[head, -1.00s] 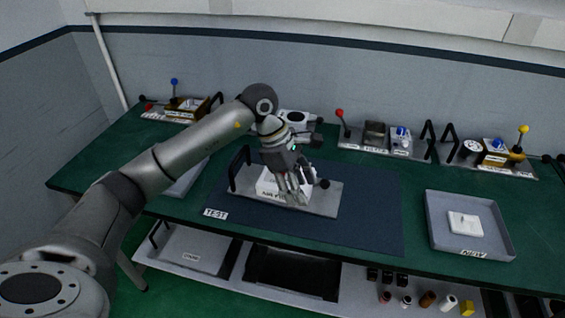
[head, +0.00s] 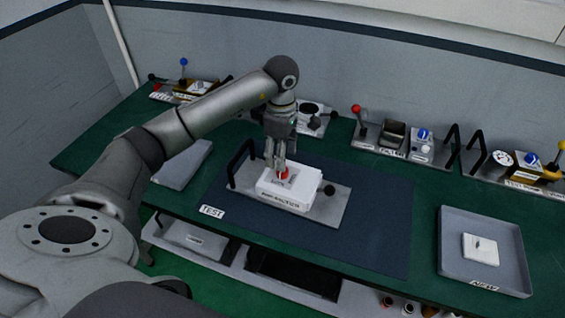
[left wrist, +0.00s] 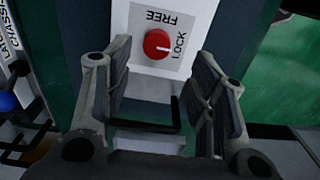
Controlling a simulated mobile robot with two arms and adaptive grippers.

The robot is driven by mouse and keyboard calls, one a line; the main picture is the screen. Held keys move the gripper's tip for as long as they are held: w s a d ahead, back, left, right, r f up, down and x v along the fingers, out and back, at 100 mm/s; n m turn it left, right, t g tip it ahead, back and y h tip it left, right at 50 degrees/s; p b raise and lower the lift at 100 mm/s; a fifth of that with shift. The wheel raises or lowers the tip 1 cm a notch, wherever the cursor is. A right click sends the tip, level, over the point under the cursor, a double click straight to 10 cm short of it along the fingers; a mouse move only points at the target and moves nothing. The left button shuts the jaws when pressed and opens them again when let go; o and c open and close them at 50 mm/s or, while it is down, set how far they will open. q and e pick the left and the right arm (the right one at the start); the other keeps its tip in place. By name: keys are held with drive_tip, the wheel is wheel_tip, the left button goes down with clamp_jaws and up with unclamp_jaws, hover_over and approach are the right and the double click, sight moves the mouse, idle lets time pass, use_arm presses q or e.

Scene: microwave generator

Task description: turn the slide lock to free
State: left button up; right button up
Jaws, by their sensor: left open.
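The slide lock is a red round knob (head: 283,174) on the top of a white box (head: 304,192) on the test mat. In the left wrist view the red knob (left wrist: 157,44) sits on a grey label plate marked FREE and LOCK. Its white pointer line is turned to the LOCK side. My left gripper (head: 277,163) points down just above the knob in the head view. In the left wrist view its open fingers (left wrist: 164,62) stand either side of the knob's line, with the knob beyond the tips. I cannot tell if they touch it. My right gripper is not in view.
The box stands on a grey plate (head: 333,209) with a black handle (head: 240,163) at its left and a black knob (head: 330,190) at its right. A grey tray (head: 463,278) holds a white part at the right. Fixtures with coloured levers line the back.

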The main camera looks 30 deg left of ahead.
use_arm(q)
wheel_tip(320, 180, down, 3)
drive_tip(key=shift+w+f+p, duration=0.15)
drive_tip(key=shift+p, duration=0.3)
wheel_tip(320, 180, down, 3)
drive_tip(key=shift+r+p, duration=0.2)
drive_tip(key=shift+p, duration=0.1)
drive_tip(key=shift+w, duration=0.1)
drive_tip(key=shift+c, duration=1.7)
drive_tip(key=c, duration=0.5)
drive_tip(key=shift+c, duration=1.1)
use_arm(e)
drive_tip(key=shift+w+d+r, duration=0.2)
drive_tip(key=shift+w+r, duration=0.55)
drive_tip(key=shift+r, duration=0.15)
